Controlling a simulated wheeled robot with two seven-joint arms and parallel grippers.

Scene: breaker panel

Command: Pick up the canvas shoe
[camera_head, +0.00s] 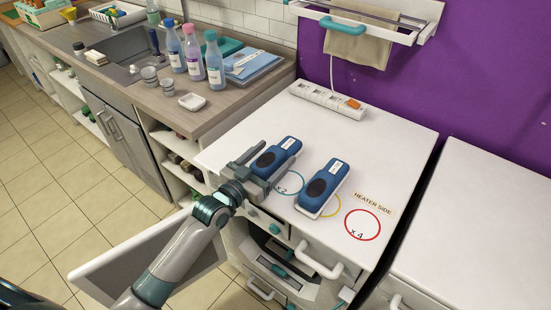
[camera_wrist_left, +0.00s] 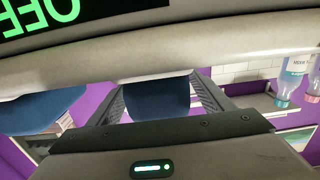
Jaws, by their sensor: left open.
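Two blue shoe-like items, each with a dark oval patch and pale lower edge, lie side by side on the white counter (camera_head: 245,155). I take the left one (camera_head: 283,148) as the canvas shoe; the other (camera_head: 326,182) lies to its right. My left gripper (camera_head: 268,166) is open at the near end of the left shoe, with a finger on either side. In the left wrist view, blue (camera_wrist_left: 157,100) shows between the dark fingers; whether they touch it I cannot tell. The gripper partly hides that shoe's near end. My right gripper is out of view.
Coloured rings mark the counter, with a red one (camera_head: 363,225) at right. A power strip (camera_head: 328,100) lies at the back. Bottles (camera_head: 193,52) and a small white dish (camera_head: 192,102) stand on the left worktop. Drawer handles (camera_head: 316,262) jut out in front.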

